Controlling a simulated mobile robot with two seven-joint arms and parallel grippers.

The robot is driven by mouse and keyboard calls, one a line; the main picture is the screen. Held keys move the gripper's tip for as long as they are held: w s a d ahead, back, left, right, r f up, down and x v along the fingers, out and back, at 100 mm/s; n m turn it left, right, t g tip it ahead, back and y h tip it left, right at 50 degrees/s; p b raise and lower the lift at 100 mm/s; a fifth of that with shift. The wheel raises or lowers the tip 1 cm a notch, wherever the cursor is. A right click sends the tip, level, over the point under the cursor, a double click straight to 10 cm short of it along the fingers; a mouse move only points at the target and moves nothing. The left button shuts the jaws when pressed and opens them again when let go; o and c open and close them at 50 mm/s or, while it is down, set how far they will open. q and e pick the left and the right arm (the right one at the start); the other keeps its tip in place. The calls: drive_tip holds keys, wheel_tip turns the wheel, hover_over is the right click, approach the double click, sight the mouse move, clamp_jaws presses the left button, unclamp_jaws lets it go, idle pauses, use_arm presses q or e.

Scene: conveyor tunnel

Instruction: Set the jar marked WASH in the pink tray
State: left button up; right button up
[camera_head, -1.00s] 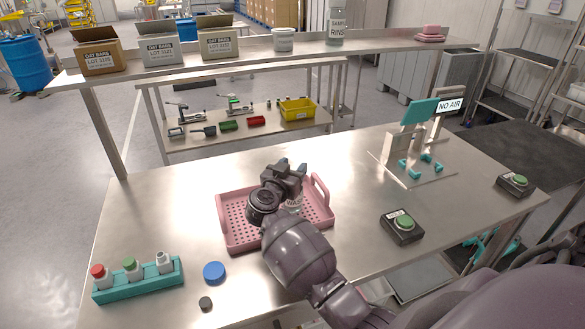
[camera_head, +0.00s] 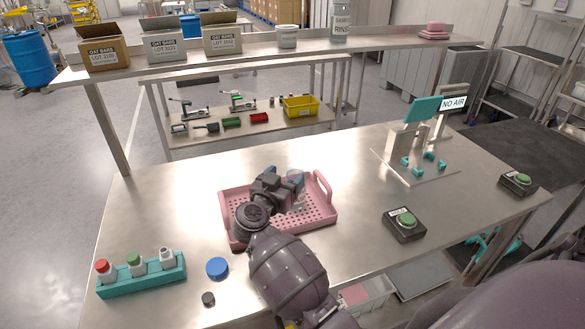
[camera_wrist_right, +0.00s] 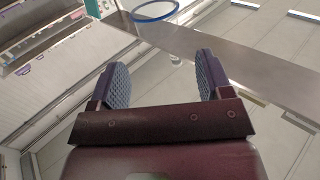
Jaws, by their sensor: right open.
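The pink tray (camera_head: 325,216) lies on the steel bench, with perforated sides and raised handles. My right gripper (camera_head: 292,180) is over the tray, fingers apart. In the right wrist view the gripper (camera_wrist_right: 161,82) is open with nothing clearly held between its ribbed pads. A pale, partly clear object (camera_head: 300,206) shows in the tray just beside the gripper; the arm partly hides it. It may be the jar, but no WASH marking is readable. My left gripper is out of view.
A blue lid (camera_head: 217,268) and small black cap (camera_head: 208,299) lie left of my arm. A teal rack (camera_head: 143,279) holds small bottles. Button boxes (camera_head: 404,225) and a NO AIR fixture (camera_head: 420,155) stand right. A RINSE jar (camera_head: 340,22) and white tub (camera_head: 287,38) stand on the shelf.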

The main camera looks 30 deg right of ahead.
drive_tip(key=v, duration=0.5)
drive_tip(key=shift+s+a, duration=0.2)
drive_tip(key=shift+a, duration=0.1)
